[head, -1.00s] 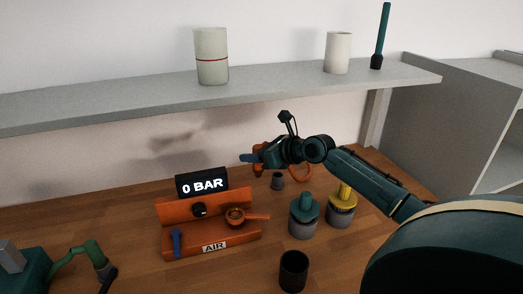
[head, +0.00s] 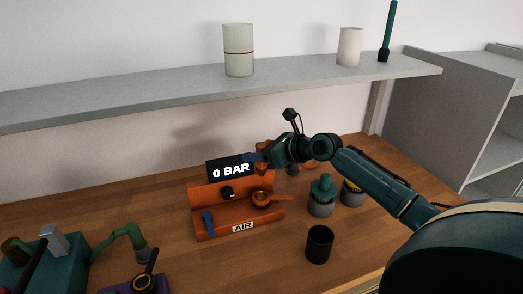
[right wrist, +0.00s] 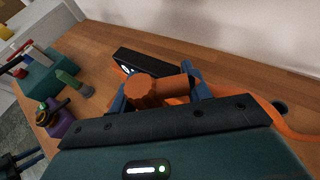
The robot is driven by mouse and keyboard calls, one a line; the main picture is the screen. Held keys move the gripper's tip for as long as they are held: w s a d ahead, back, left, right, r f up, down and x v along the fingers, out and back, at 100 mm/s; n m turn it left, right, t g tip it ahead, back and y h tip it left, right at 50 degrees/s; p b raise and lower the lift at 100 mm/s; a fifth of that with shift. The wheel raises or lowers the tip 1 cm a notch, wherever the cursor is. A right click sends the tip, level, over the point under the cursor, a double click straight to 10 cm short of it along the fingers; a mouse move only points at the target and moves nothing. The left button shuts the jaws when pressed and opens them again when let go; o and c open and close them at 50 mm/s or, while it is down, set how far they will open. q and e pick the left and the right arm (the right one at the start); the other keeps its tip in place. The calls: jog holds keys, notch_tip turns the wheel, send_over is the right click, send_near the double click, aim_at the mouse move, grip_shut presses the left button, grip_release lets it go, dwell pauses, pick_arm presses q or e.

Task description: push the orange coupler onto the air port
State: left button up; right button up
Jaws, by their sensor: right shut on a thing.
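My right gripper (head: 257,158) is shut on the orange coupler (head: 263,146), behind and above the right end of the orange air station (head: 208,192). In the right wrist view the orange coupler (right wrist: 145,93) lies between the blue fingers (right wrist: 160,92), with an orange hose (right wrist: 285,124) trailing right. The station carries a black "0 BAR" display (head: 231,169), a black round fitting (head: 227,192) that may be the air port, an orange ring with a handle (head: 262,199), a blue lever (head: 208,222) and an AIR label (head: 243,227). The coupler is apart from the fitting.
A black cup (head: 319,244) and a teal-topped canister (head: 321,198) stand right of the station; a yellow-topped one (head: 352,193) is partly behind my arm. A teal press (head: 55,262) and a purple-based device (head: 140,284) are at left. A grey shelf (head: 180,88) runs above.

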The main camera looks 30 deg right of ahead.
aim_at(249, 169)
pick_arm(q)
jog(key=shift+a, duration=0.1)
pick_arm(e)
jog(key=shift+a, duration=0.15)
pick_arm(q)
jog(key=shift+w, duration=0.1)
pick_arm(e)
jog(key=shift+f+b, duration=0.8)
jog(key=shift+f, duration=1.75)
pick_arm(q)
jog(key=shift+f, duration=0.3)
pick_arm(e)
jog(key=shift+f, duration=0.35)
pick_arm(q)
jog(key=shift+r, duration=0.1)
pick_arm(e)
jog(key=shift+r+p, duration=0.1)
jog(key=shift+p, duration=0.5)
pick_arm(q)
jog(key=shift+w+r, duration=0.25)
jog(key=shift+r, duration=0.5)
